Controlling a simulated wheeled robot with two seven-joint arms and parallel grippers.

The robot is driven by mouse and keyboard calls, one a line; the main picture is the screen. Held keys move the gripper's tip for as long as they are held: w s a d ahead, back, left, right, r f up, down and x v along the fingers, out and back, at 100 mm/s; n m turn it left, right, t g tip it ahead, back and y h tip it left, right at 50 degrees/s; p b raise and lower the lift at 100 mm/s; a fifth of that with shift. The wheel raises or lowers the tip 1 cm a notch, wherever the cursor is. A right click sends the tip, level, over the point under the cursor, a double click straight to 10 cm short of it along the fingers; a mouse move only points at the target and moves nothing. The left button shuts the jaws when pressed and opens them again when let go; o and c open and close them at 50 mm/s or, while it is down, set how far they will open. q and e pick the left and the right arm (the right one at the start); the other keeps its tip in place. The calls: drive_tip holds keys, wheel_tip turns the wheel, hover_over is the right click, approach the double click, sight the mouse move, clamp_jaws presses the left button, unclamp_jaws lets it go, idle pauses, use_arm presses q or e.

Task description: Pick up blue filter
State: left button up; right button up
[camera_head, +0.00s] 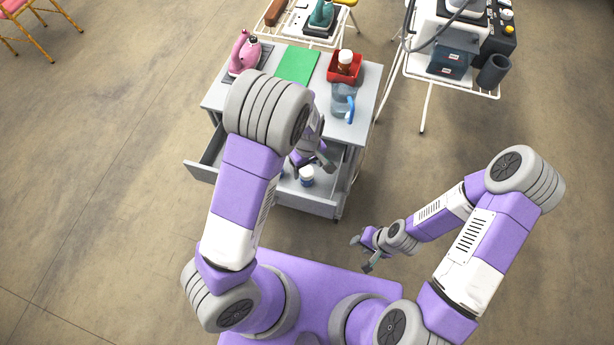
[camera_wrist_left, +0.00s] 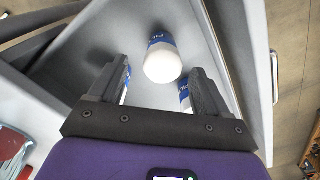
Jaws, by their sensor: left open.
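A white cylinder with a blue label, seemingly the blue filter (camera_head: 307,176), stands in the open drawer (camera_head: 320,207). In the left wrist view the filter (camera_wrist_left: 163,62) lies just beyond and between the fingertips, not touching either. Two more blue-and-white pieces (camera_wrist_left: 185,96) show partly behind the fingers there; I cannot tell whether they are separate cylinders. My left gripper (camera_head: 312,164) is open and empty, above the drawer and pointing down into it; it also shows in the left wrist view (camera_wrist_left: 156,78). My right gripper (camera_head: 362,252) is apart from the cabinet, apparently open and empty.
The grey cabinet top (camera_head: 300,96) above the drawer holds a pink iron (camera_head: 244,52), a green mat (camera_head: 297,64), a red tray (camera_head: 340,72) with a bottle, and a clear jug (camera_head: 343,101). A white wire rack (camera_head: 425,78) stands at the right.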

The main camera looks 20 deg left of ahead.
sight(306, 171)
use_arm(q)
drive_tip(key=f+b, duration=0.1)
drive_tip(key=f, duration=0.1)
drive_tip(key=f+b, duration=0.1)
drive_tip(key=f, duration=0.1)
drive_tip(key=shift+s+a+f, duration=0.1)
drive_tip(key=shift+s+f, duration=0.1)
drive_tip(key=shift+f, duration=0.6)
drive_tip(key=shift+r, duration=0.1)
drive_tip(key=c, duration=1.2)
